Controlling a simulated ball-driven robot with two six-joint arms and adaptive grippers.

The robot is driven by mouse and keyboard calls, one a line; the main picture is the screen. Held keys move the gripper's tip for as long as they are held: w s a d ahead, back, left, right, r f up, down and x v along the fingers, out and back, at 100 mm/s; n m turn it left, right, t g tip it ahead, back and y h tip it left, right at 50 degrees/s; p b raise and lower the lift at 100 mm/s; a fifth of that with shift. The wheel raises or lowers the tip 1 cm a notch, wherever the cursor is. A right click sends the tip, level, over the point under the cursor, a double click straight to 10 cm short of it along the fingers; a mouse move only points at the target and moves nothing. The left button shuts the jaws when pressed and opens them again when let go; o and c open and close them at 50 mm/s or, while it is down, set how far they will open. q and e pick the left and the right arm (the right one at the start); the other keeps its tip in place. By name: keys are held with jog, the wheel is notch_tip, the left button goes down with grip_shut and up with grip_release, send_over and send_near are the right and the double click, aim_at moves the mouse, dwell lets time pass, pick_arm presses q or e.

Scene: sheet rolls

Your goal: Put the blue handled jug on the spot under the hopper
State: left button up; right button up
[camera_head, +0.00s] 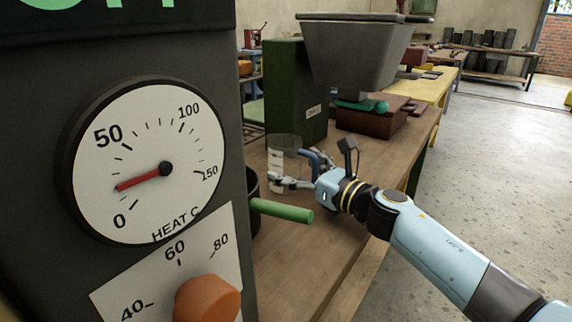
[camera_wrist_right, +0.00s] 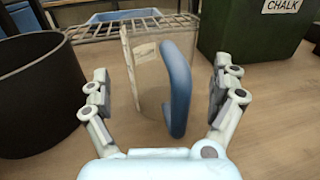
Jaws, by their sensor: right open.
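The clear jug (camera_head: 284,152) with a blue handle (camera_head: 312,160) stands upright on the wooden bench, left of the hopper. In the right wrist view the jug's body (camera_wrist_right: 145,75) and its blue handle (camera_wrist_right: 177,90) show between the fingers. My right gripper (camera_head: 290,180) is at the jug's near side. In the wrist view this gripper (camera_wrist_right: 165,92) is open, with one finger on each side of the handle and no clear contact. My left gripper is out of view.
A heater panel with a dial (camera_head: 145,160) fills the left foreground. A dark pot (camera_wrist_right: 38,95) with a green handle (camera_head: 282,210) stands near the jug. A green CHALK box (camera_head: 295,95) stands behind the jug. The bench's front right is clear.

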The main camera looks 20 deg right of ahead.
jog(key=shift+w, duration=0.1)
jog(key=c, duration=1.8)
